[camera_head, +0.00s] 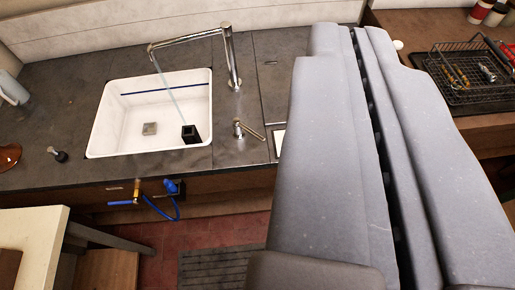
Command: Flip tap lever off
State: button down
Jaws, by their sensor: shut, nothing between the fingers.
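The tap lever (248,130) is a small separate chrome handle on the counter, right of the sink. It points to the lower right. My gripper (352,38) fills the right middle of the view as large grey fingers. It is shut and empty, with only a narrow dark gap between the fingers. In the picture it lies right of the lever, apart from it.
A blue hose with a brass fitting (137,190) hangs at the counter front. A black wire rack (470,75) stands at right. A pale table (30,240) is at lower left.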

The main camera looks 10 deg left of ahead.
aim_at(237, 121)
jog(key=k, duration=0.75)
jog(key=u, duration=0.4)
jog(key=i, duration=1.8)
jog(key=u, duration=0.05)
